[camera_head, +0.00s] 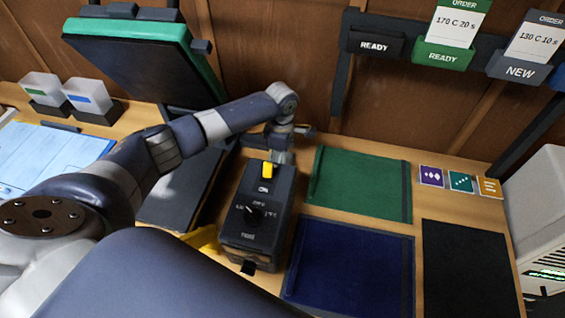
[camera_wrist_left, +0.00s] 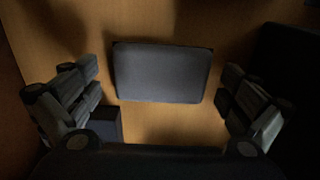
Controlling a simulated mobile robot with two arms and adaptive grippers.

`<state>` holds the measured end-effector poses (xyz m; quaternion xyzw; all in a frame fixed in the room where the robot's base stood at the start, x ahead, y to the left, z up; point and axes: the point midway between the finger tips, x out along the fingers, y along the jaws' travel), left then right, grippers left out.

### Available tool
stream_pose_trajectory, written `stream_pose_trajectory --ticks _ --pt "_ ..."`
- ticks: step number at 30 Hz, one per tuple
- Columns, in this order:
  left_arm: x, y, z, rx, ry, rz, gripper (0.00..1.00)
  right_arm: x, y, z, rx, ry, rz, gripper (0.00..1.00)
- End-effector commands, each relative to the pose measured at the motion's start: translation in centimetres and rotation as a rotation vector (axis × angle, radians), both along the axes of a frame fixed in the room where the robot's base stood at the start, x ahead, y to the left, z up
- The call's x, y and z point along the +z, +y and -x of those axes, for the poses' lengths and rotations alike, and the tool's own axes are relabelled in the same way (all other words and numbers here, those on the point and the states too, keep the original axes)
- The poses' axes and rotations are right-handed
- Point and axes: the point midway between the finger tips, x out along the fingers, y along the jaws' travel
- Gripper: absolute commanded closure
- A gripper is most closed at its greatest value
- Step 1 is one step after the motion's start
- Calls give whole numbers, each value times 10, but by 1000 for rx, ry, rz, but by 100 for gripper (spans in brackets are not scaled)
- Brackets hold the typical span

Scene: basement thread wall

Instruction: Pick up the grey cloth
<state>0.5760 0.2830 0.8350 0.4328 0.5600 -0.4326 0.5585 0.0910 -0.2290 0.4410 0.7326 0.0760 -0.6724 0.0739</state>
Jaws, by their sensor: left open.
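A grey, flat, rounded rectangular piece, which looks like the grey cloth (camera_wrist_left: 162,73), lies on the wooden surface in the left wrist view. My left gripper (camera_wrist_left: 160,86) is open, with one finger to each side of this piece and a gap at both sides. Nothing is held between the fingers. In the head view my left gripper (camera_head: 281,137) reaches down behind the dark control box, and the grey piece cannot be made out there. My right gripper does not show.
The control box (camera_head: 254,226) with a yellow switch (camera_head: 267,170) stands just in front of my left gripper. The raised press lid (camera_head: 140,68) is left. Green (camera_head: 359,184), navy (camera_head: 349,268) and black (camera_head: 466,268) mats lie right. A wooden wall stands behind.

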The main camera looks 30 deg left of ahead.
Motion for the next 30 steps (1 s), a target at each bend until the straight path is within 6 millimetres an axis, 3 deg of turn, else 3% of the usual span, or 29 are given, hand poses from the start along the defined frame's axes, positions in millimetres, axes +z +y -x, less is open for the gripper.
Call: stream_pose_trajectory --ticks 6,11,12,23,30 --pt "-1 0 0 0 -1 0 0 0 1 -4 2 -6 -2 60" --pt "-1 0 0 0 0 0 34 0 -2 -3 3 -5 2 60" --pt "-1 0 0 0 0 0 37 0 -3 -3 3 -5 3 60" --pt "1 0 0 0 -1 1 37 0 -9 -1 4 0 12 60" --pt "37 0 -1 -1 -5 2 37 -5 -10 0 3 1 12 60"
